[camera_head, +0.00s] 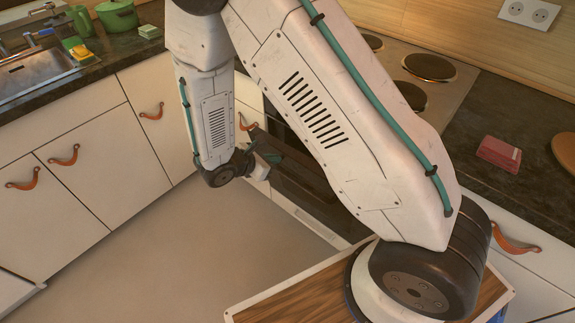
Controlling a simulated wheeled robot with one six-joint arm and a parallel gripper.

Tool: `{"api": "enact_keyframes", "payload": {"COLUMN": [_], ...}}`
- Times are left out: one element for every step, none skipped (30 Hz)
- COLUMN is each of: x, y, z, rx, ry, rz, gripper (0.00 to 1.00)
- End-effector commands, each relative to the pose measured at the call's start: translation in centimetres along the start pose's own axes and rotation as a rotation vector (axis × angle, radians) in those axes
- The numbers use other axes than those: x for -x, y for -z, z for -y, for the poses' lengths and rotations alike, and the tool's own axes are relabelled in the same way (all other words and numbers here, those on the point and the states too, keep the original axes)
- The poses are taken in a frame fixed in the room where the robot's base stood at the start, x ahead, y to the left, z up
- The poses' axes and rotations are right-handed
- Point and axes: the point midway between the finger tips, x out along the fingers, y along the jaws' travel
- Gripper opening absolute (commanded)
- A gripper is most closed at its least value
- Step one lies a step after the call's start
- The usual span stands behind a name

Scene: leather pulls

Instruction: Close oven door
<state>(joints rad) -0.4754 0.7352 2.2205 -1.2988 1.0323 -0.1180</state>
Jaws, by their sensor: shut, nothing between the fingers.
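The oven is built in below the hob (445,75), in the row of cabinets on the right. Its dark door (305,195) shows low behind my arm, and much of it is hidden by the arm. I cannot tell exactly how far the door stands open. My gripper (264,164) is small in view, at the lower end of my forearm, by the left end of the dark door. It is shut and empty. I cannot tell whether it touches the door.
White cabinets with orange leather pulls (64,155) line the left and the corner. A sink (35,72), a green pot (117,15) and a sponge stand on the left counter. A red box (498,153) lies on the right counter. The grey floor (180,255) in front is clear.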

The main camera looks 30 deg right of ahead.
Motion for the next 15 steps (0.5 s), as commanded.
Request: {"api": "enact_keyframes", "payload": {"x": [-0.4, -0.6, -0.8, -0.9, -1.1, -1.2, -1.4, -1.7, -2.1, -2.4, -2.8, -3.5, -4.0, -4.6, -5.4], "y": [1.5, 2.1, 2.8, 3.2, 3.5, 3.8, 4.0, 4.0, 4.1, 4.1, 4.1, 4.0, 4.0, 4.0, 4.0], "z": [0.0, 0.0, -0.1, -0.1, -0.1, -0.1, -0.1, -0.1, -0.1, -0.2, -0.2, -0.2, -0.2, -0.2, -0.3], "rx": [0.048, 0.068, 0.092, 0.106, 0.117, 0.128, 0.133, 0.136, 0.139, 0.139, 0.139, 0.138, 0.138, 0.138, 0.137], "ry": [-0.018, -0.028, -0.04, -0.047, -0.051, -0.057, -0.059, -0.06, -0.06, -0.06, -0.06, -0.058, -0.058, -0.057, -0.057], "rz": [0.004, 0.005, 0.006, 0.007, 0.007, 0.008, 0.008, 0.008, 0.009, 0.009, 0.009, 0.008, 0.008, 0.008, 0.008], "gripper": [0.0, 0.0, 0.0, 0.0, 0.0, 0.0, 0.0, 0.0, 0.0, 0.0, 0.0, 0.0, 0.0, 0.0, 0.0]}}
